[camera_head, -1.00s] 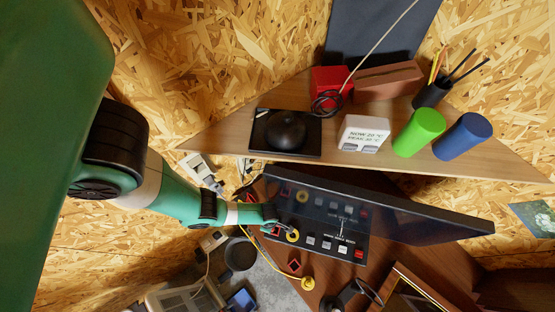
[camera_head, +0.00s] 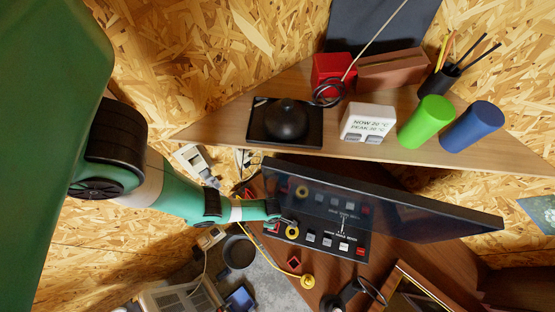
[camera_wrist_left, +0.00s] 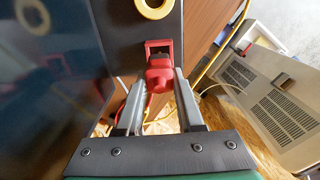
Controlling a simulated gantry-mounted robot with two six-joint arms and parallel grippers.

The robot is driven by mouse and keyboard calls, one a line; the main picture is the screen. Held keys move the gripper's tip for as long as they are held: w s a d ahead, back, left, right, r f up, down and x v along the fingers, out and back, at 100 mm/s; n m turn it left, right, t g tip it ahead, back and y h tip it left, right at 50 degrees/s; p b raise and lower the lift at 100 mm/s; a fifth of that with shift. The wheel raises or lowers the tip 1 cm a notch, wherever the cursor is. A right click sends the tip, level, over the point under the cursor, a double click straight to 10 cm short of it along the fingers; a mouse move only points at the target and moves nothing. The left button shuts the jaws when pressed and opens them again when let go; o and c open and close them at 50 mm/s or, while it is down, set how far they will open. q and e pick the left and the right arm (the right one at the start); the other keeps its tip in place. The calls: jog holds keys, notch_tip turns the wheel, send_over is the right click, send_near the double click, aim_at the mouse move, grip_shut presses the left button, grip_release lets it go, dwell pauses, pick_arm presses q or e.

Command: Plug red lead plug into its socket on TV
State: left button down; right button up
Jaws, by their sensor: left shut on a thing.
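The TV (camera_head: 400,203) leans with its dark screen up and a black socket panel (camera_head: 327,241) along its lower edge. A red square-framed socket (camera_wrist_left: 158,45) shows in the left wrist view, beside a yellow ring (camera_wrist_left: 155,8). My left gripper (camera_wrist_left: 159,80) is shut on the red plug (camera_wrist_left: 160,70). The plug's front end is at the lower part of the red frame; I cannot tell whether it is inside. In the head view my left gripper (camera_head: 280,218) is at the panel's left end and hides the plug. My right gripper is out of view.
A yellow lead ends in a yellow plug (camera_head: 307,281) below the panel, near a red diamond-shaped piece (camera_head: 293,262). A shelf above the TV holds a black dome (camera_head: 287,124), a white display (camera_head: 367,124) and green and blue cylinders. A vented box (camera_wrist_left: 275,105) stands at right in the wrist view.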

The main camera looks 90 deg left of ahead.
pick_arm(q)
jog(key=shift+f+b, duration=0.55)
jog(key=shift+f, duration=0.45)
jog(key=shift+f+b, duration=1.65)
jog(key=shift+f, duration=0.05)
dwell(0.3)
jog(key=shift+c, duration=2.3)
grip_release()
jog(key=shift+r, duration=0.1)
notch_tip(320, 180, up, 12)
jog(key=p, duration=1.1)
jog(key=shift+f, duration=0.2)
